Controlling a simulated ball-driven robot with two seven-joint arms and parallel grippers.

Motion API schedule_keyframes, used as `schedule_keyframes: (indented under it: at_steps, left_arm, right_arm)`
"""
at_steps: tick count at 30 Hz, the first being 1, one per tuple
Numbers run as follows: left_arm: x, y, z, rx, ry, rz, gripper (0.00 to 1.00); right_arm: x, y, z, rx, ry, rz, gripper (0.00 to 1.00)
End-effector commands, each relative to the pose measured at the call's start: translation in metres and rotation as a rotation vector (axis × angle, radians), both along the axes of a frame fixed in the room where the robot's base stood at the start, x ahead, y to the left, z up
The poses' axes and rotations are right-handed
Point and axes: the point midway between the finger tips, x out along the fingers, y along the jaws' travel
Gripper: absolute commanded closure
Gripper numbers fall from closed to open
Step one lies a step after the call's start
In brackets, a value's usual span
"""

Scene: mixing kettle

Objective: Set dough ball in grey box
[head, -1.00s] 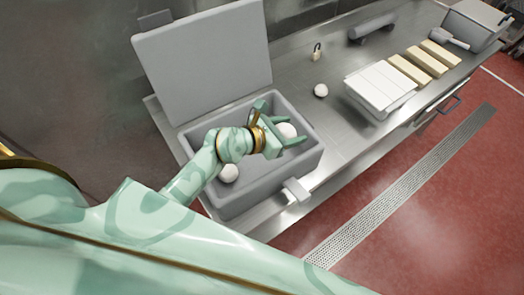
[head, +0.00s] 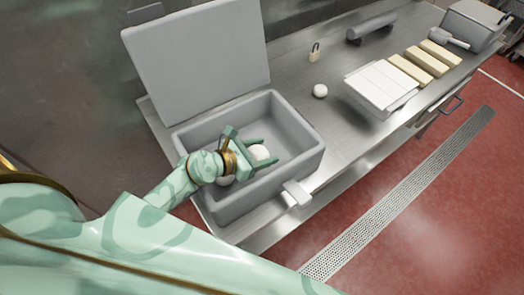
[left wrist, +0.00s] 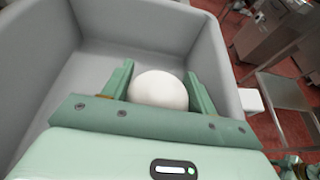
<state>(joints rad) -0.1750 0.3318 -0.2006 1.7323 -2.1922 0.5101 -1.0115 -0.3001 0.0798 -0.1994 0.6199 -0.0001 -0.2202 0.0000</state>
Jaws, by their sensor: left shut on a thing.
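The grey box (head: 306,163) stands on the steel table with its lid raised at the back. That ball also shows between the fingers in the left wrist view (left wrist: 158,90). A third dough ball (head: 320,91) lies on the table to the right of the box.
The raised lid (head: 198,58) is behind the box. A padlock (head: 314,52), a grey roller-like piece (head: 371,27), a white slab-topped tray (head: 380,90), several yellow blocks (head: 425,61) and a lidded grey bin (head: 472,24) are on the table (head: 290,80).

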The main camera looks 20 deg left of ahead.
Motion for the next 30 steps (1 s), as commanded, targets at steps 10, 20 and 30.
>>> schedule_keyframes:
  at_steps: [10,20,30]
  left_arm:
    - [0.000,0.000,-0.012,0.001,0.001,0.000,0.69]
    - [-0.002,-0.001,-0.016,-0.001,0.009,-0.001,0.19]
    - [-0.008,0.003,0.000,0.001,0.012,-0.001,0.19]
  right_arm:
    - [-0.001,0.000,-0.008,0.000,0.002,0.000,0.64]
    - [-0.001,0.000,-0.008,0.000,0.002,0.001,0.64]
    - [0.000,0.000,0.002,0.000,0.000,0.001,0.64]
